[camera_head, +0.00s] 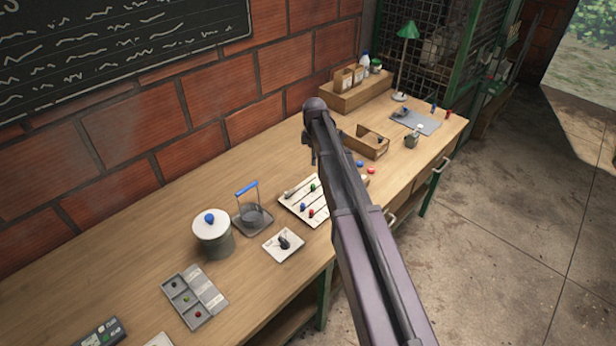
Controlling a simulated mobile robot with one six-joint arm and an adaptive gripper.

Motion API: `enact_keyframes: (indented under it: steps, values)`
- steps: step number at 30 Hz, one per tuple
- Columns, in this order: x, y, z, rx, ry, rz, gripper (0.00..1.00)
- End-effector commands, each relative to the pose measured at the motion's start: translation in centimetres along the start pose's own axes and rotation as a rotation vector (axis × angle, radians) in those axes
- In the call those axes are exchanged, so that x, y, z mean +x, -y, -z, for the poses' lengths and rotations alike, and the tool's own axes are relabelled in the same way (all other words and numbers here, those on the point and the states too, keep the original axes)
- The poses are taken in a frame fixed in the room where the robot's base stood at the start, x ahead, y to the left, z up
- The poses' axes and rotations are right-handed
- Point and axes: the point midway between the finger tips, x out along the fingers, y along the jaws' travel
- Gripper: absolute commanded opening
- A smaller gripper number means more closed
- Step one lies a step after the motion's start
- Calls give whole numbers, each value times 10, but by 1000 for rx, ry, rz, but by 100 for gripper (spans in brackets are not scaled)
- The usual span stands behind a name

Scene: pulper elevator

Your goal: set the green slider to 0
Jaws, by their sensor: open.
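A white slider panel (300,210) lies on the workbench left of my arm, with several parallel slots and small knobs. The green slider knob (312,187) is toward the panel's upper right, close to my arm. A blue knob (303,207) and a red knob (311,212) sit lower. The scale marks are too small to read, and my arm covers the panel's right side. My arm rises across the picture from the lower right. A small dark part sticks out on its left side above the panel, but I cannot make out gripper jaws.
A small white plate (283,245) lies in front. A wooden box (368,146) stands behind my arm. A green lamp (406,40) stands at the far end. Floor is clear at right.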

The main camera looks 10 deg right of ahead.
Motion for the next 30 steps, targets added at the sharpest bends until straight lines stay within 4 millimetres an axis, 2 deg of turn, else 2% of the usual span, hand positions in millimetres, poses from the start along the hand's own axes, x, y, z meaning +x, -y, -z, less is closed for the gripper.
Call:
enact_keyframes:
  steps: [17, 30]
  values:
    - [2, -1, 9, -25, 0, 0, 61]
    - [29, 0, 10, -26, 0, 0, 61]
